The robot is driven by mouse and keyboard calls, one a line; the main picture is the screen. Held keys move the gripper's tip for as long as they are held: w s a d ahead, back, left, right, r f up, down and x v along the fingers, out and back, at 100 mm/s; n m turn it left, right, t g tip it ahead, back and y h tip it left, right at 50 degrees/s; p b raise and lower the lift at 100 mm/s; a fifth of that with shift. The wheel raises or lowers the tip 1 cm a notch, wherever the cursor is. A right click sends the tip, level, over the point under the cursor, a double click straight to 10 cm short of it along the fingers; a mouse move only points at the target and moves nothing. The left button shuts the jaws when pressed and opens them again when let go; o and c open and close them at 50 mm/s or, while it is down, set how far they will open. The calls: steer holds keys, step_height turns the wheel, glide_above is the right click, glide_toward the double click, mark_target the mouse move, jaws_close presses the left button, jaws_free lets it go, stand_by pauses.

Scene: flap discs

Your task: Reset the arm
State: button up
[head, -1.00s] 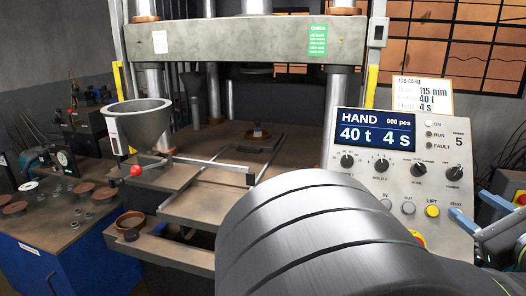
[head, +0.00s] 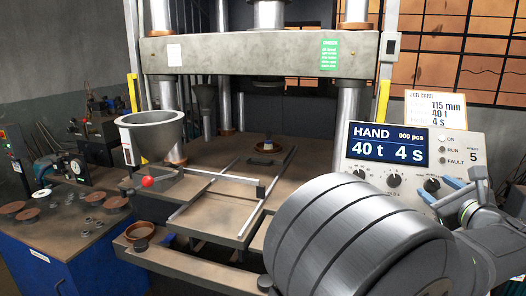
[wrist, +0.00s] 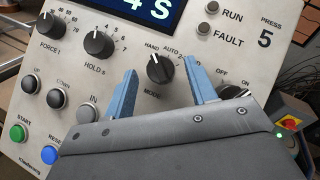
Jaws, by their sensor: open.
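My gripper (wrist: 164,80) is open in the wrist view, its two blue fingers spread wide and empty. It is in front of the press control panel (wrist: 130,60). The MODE knob (wrist: 160,68) shows between the fingertips, and I cannot tell the exact distance to it. In the head view my gripper (head: 474,182) is at the panel's right side, small and partly hard to make out. My thick grey arm link covers the panel's lower part there. The panel display (head: 388,144) reads HAND, 000 pcs, 40 t, 4 s.
The press crossbeam (head: 255,52) and its columns stand behind. A grey funnel (head: 150,130) and a red-knobbed lever (head: 148,181) are at left. A blue bench (head: 75,262) holds brown discs (head: 30,215). A card (head: 436,107) stands above the panel. Cables hang at right.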

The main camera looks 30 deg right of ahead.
stand_by(0.3)
steer(key=v, duration=1.7)
steer(key=x, duration=1.6)
steer(key=shift+w+d, duration=0.1)
steer(key=shift+w, duration=0.2)
steer(key=shift+w+d+m+h, duration=0.1)
steer(key=shift+w+m+h, duration=0.2)
steer(key=shift+w, duration=0.05)
steer(key=shift+m+h, duration=0.4)
steer(key=shift+m, duration=0.4)
steer(key=m+g+h, duration=0.1)
steer(key=m, duration=0.1)
steer(key=m+h, duration=0.1)
steer(key=m, duration=0.1)
steer(key=shift+w+a+g+h, duration=0.1)
steer(key=shift+a+g+h, duration=0.25)
steer(key=shift+g+h, duration=0.05)
steer(key=m+g+h, duration=0.1)
steer(key=m, duration=0.1)
steer(key=m+g+h, duration=0.1)
steer(key=m, duration=0.1)
steer(key=m+g+h, duration=0.1)
steer(key=m, duration=0.1)
steer(key=shift+w+a+m+g, duration=0.2)
steer(key=shift+w+m+g, duration=0.1)
steer(key=shift+m, duration=0.1)
steer(key=v, duration=0.7)
steer(key=shift+s+a, duration=0.2)
steer(key=shift+s, duration=0.15)
